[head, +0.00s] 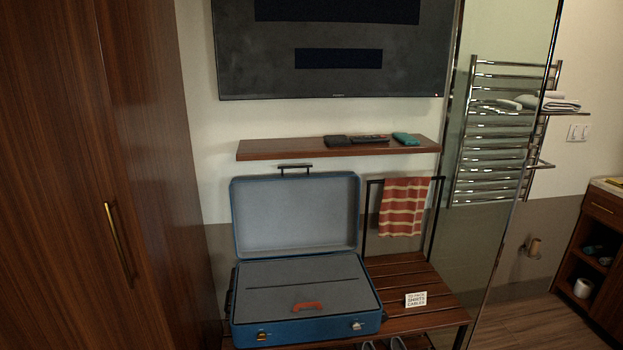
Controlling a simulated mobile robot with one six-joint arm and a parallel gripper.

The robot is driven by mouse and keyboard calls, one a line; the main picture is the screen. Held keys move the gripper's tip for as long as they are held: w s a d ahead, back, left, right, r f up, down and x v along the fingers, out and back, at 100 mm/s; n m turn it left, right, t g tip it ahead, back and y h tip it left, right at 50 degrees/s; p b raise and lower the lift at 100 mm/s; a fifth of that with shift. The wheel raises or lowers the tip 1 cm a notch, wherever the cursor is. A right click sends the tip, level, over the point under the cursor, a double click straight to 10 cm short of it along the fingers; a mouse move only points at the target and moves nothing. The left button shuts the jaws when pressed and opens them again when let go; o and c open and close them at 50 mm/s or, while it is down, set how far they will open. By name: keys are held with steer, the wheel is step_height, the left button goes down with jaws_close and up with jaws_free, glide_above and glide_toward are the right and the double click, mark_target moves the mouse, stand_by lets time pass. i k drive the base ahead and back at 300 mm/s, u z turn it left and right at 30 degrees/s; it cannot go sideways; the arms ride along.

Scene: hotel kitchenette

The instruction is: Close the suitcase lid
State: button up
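A blue suitcase (305,330) stands on a slatted wooden luggage rack, under a wall shelf. Its lid (297,216) is open and stands nearly upright at the back, its grey lining facing me. The lower half shows a flat grey inner panel (270,274) with a dark line across it and an orange-red handle-shaped item near the front. Two latches show on the front face. A black pull handle rises behind the lid. My gripper is not in view.
The luggage rack (428,296) has bare slats and a small white sign (416,299) right of the suitcase. A striped towel (404,207) hangs on its back rail. The shelf (290,150) juts out just above the lid. A wooden wardrobe (60,180) stands left, a glass panel right.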

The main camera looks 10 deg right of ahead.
mark_target(283, 215)
steer(key=u, duration=0.2)
steer(key=i, duration=0.5)
steer(key=z, duration=0.85)
steer(key=k, duration=0.15)
steer(key=u, duration=2.85)
